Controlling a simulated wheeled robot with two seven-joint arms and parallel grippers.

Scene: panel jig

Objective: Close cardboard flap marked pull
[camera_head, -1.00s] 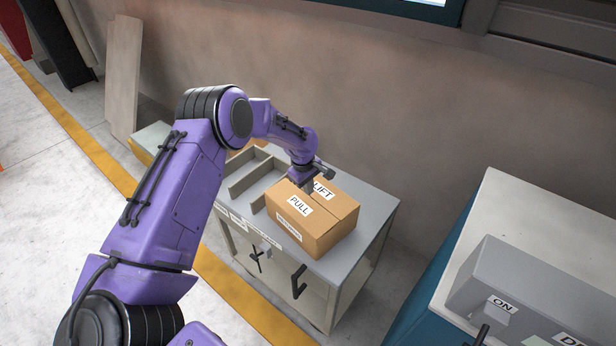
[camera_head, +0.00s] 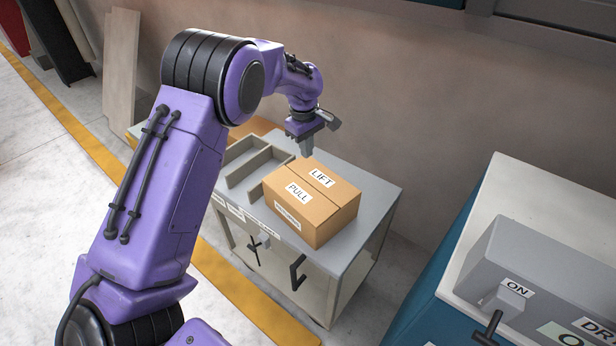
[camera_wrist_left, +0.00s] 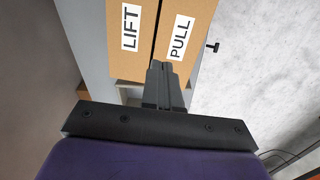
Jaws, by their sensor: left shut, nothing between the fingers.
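The cardboard box (camera_head: 325,222) sits on the grey bench top. Its flap marked PULL (camera_head: 298,192) and its flap marked LIFT (camera_head: 322,177) both lie flat across the top, with a thin dark seam between them. In the left wrist view the PULL flap (camera_wrist_left: 180,37) and LIFT flap (camera_wrist_left: 130,27) lie side by side along the seam. My left gripper (camera_head: 306,152) is shut and empty, above the back left edge of the box. Its shut fingers also show in the left wrist view (camera_wrist_left: 162,70), near the box's edge. My right gripper is not in view.
The grey bench (camera_head: 375,205) carries open divider bins (camera_head: 252,172) left of the box. A dark handle (camera_head: 297,272) sticks out of its front. A machine with an ON switch (camera_head: 512,290) stands at the right. The wall is behind.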

